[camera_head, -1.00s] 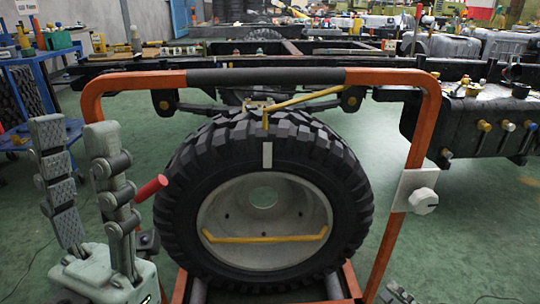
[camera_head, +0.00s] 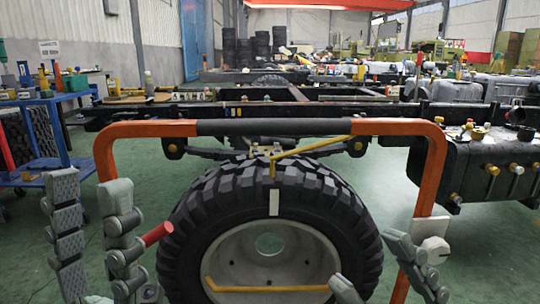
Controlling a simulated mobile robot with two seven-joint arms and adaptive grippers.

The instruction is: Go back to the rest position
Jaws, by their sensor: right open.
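My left gripper (camera_head: 92,205) is at the lower left, with its two grey padded fingers upright and apart and nothing visible between them. A red handle (camera_head: 157,233) shows just to the right of its right finger; I cannot tell whether they touch. My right gripper (camera_head: 378,258) is at the bottom right, its fingers apart, its lower part cut off by the picture edge. One of its fingers shows in front of the orange frame post, near a white plate with a round knob (camera_head: 432,250).
An orange tubular frame (camera_head: 432,170) with a dark grip stands around a large tyre (camera_head: 275,190) with a yellow bar. A truck chassis (camera_head: 300,115) crosses behind, with a dark tank (camera_head: 480,170) at right. A blue cart (camera_head: 40,160) stands at left. Green floor shows between them.

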